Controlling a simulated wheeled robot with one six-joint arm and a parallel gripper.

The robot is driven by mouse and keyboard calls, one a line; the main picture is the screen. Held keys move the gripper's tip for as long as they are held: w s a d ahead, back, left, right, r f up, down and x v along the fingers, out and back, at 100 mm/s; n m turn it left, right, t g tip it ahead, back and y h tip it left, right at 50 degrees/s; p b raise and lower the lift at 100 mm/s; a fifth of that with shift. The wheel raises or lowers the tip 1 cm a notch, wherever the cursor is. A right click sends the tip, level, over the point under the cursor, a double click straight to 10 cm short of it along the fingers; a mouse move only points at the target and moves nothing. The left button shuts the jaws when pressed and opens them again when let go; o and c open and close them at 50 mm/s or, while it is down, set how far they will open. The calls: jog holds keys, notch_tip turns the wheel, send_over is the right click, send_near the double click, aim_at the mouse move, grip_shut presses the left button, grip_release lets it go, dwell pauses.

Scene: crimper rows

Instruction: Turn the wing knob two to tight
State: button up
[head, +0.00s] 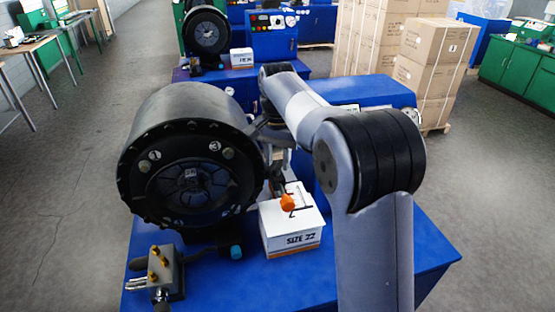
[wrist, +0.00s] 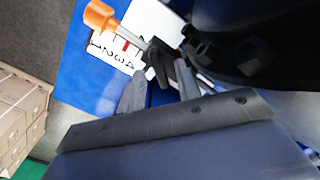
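The crimper (head: 190,160) is a black drum facing me, with small numbered round marks on its face; 1 and 3 are readable. My gripper (head: 274,150) is at the right side of the drum, above a white box, and shows small and partly dark there. In the wrist view, my gripper (wrist: 161,76) has its two grey fingers apart, one on each side of a small dark winged piece (wrist: 158,58). This looks like a wing knob, but I see no number on it. Whether the fingers press on it is unclear.
An orange-ended rod (head: 288,202) sticks out close to my gripper. The white SIZE 22 box (head: 290,241) stands below on the blue bench (head: 390,258). A metal fitting with brass knobs (head: 160,270) sits front left.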

jog(key=shift+f, duration=0.4)
jog(key=shift+c, duration=0.3)
grip_shut()
